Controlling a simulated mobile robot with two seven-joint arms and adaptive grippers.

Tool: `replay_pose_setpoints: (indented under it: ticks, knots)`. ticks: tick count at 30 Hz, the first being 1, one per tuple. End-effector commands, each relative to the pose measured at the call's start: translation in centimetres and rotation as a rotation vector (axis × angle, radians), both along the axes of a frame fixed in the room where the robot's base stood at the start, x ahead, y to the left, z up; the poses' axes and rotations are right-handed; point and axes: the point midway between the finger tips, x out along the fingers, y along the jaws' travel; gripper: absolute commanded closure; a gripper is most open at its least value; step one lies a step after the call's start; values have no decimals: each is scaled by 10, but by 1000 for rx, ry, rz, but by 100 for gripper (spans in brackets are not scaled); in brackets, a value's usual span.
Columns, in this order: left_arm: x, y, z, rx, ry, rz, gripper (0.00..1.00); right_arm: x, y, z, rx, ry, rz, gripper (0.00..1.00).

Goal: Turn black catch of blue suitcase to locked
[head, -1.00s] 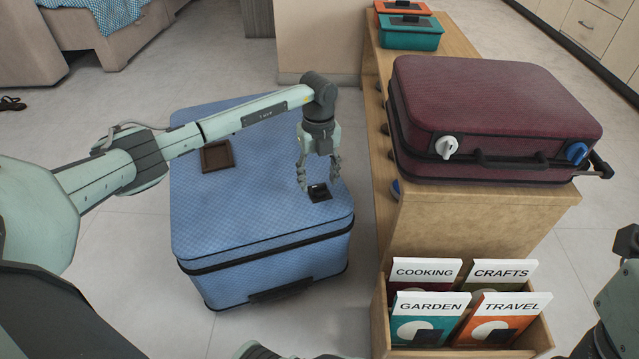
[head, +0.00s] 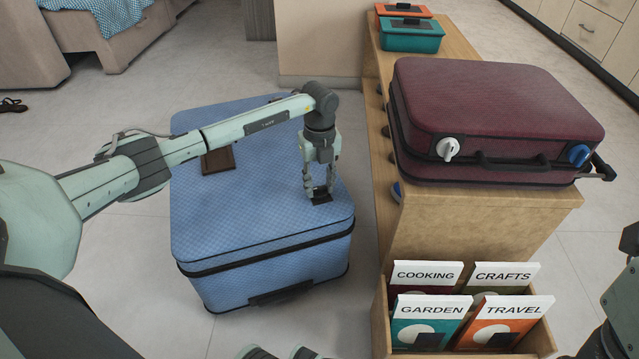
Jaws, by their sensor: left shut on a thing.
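The blue suitcase (head: 250,215) stands on the floor left of the wooden bench. Its black catch (head: 321,199) is a small dark piece on the top face, near the front right corner. My left gripper (head: 319,192) points down at the catch, with its fingers closed on it. The fingers partly cover the catch, so its exact turn is hard to read. My right gripper is out of view; only part of my right arm shows at the right edge.
A maroon suitcase (head: 500,115) with a white knob (head: 447,148) and a blue knob (head: 578,154) lies on the wooden bench (head: 480,215). A brown square (head: 218,160) lies on the blue suitcase. A file box (head: 540,340) stands in front.

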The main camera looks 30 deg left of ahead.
Motion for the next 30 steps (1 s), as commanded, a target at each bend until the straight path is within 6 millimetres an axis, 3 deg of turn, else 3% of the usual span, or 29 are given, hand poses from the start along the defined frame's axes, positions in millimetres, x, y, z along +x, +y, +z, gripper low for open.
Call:
replay_pose_setpoints:
  ticks: [11,30]
  knots:
    - [0,1,2,1,0,-142,97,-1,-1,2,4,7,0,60]
    - [1,-1,1,1,0,-733,97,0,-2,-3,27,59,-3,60]
